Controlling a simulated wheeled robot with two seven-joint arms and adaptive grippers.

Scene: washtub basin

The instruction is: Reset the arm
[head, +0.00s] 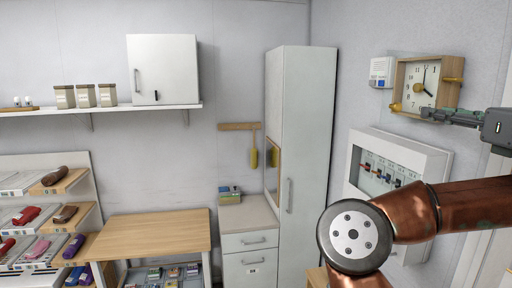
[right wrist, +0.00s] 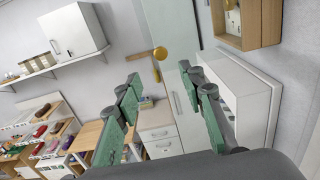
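My right gripper (head: 424,114) is at the right of the head view, in front of the lower edge of a wooden wall clock (head: 402,77). Its copper arm crosses the lower right. In the right wrist view the right gripper (right wrist: 165,95) has its two green fingers wide apart, with nothing between them. Whether it touches the clock cannot be told. My left gripper is not in view.
A white glass-front wall box (head: 367,139) is below the clock. A tall white cabinet (head: 302,140) stands at centre. A wooden table (head: 150,232) and a stepped display rack (head: 90,200) are at left. A wall shelf (head: 95,109) hangs above.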

